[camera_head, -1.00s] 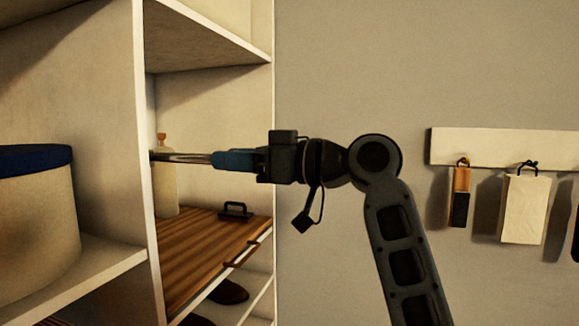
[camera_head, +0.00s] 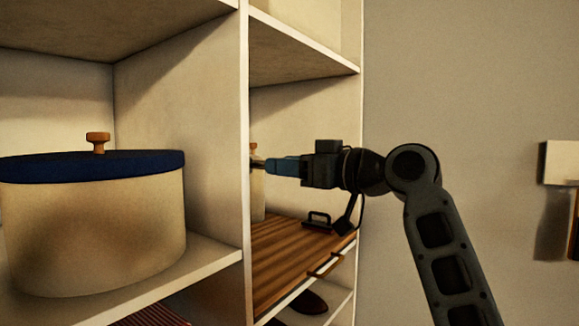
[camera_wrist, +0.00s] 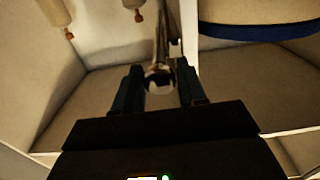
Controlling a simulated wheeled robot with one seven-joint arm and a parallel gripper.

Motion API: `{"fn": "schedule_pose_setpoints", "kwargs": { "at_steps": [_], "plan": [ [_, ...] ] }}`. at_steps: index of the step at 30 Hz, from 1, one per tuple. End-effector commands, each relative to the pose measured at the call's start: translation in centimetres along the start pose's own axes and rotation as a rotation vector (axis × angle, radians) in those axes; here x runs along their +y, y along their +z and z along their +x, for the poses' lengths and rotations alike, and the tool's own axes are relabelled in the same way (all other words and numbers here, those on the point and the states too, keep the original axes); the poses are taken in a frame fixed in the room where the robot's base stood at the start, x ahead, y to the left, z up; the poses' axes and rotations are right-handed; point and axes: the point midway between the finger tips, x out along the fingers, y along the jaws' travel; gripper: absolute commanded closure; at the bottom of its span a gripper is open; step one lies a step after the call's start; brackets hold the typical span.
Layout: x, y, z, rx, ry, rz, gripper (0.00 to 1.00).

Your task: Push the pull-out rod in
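The pull-out rod (camera_wrist: 161,50) is a metallic bar in the upper compartment of the white cabinet. In the wrist view it runs away between my two fingers, its rounded near end lying between them. In the head view only a short bit of the rod (camera_head: 258,163) shows between the divider and the fingertips. My gripper (camera_head: 266,165) points left, with blue fingers close to the divider. The fingers (camera_wrist: 160,76) stand apart, one on each side of the rod. I cannot tell whether both press on it.
A cream pot (camera_head: 95,225) with a blue lid stands in the left compartment. The white divider (camera_head: 244,130) is close to my fingertips. A bottle (camera_head: 257,200) stands behind. Grey wall is at right.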

Motion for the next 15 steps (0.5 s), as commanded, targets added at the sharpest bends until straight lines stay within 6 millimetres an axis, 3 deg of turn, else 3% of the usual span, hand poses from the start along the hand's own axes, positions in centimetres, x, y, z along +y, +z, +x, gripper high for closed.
{"fn": "schedule_pose_setpoints", "kwargs": {
  "at_steps": [4,11,15],
  "plan": [
    [0.0,0.0,0.0,0.000,0.000,0.000,0.45],
    [0.0,0.0,-0.1,0.000,0.000,0.000,0.45],
    [0.0,0.1,-1.1,0.002,0.001,0.000,0.45]
  ]
}}
